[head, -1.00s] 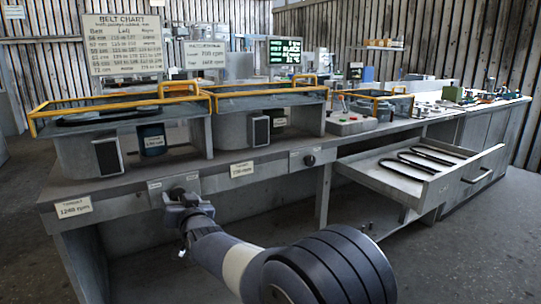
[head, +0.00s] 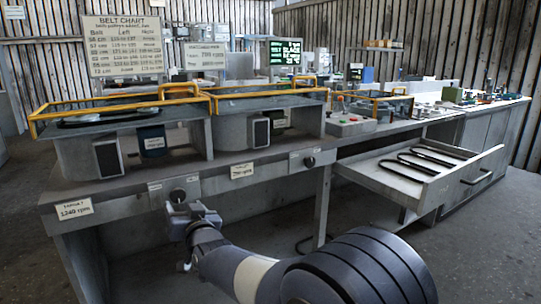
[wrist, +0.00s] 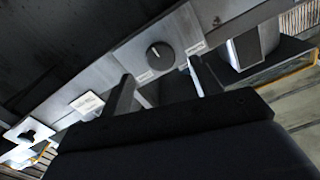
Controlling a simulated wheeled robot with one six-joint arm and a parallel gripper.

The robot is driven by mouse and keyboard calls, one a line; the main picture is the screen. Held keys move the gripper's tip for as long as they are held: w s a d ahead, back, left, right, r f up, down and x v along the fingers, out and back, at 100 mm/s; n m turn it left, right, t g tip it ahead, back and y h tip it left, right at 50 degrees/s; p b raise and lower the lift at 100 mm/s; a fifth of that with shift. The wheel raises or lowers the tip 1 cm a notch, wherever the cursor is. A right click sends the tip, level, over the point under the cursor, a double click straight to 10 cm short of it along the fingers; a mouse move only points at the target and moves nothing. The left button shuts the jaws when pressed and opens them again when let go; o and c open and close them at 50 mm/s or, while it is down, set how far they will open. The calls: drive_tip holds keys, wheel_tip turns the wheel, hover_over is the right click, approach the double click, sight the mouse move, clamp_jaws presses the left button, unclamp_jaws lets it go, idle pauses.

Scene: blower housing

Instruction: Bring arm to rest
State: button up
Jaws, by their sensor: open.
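My gripper (head: 190,218) is open and empty, in front of the bench's front panel, below and close to the left dark knob (head: 177,195). In the wrist view the two fingers (wrist: 160,88) stand apart, with a dark knob (wrist: 160,56) on the grey panel beyond them. No contact between fingers and knob shows. My arm reaches from the lower right of the head view toward the bench. The right knob (head: 309,161) sits further along the panel.
The open drawer (head: 462,184) with dark belts juts out right of my arm. Two blower housings with yellow-railed guards (head: 110,105) stand on the bench (head: 225,172). A dark loop (head: 308,244) lies on the floor behind my arm. Open floor lies at the lower right.

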sight(179, 197)
drive_tip(key=x, duration=0.5)
drive_tip(key=shift+w, duration=0.1)
drive_tip(key=shift+a+r+n+p, duration=0.1)
drive_tip(key=shift+r+n+p, duration=0.05)
drive_tip(key=shift+n+p, duration=0.15)
drive_tip(key=n+p, duration=1)
drive_tip(key=n, duration=0.1)
drive_tip(key=shift+r+p, duration=0.1)
drive_tip(key=shift+p, duration=0.3)
drive_tip(key=shift+d, duration=0.25)
drive_tip(key=shift+v, duration=2.7)
drive_tip(key=shift+f, duration=0.2)
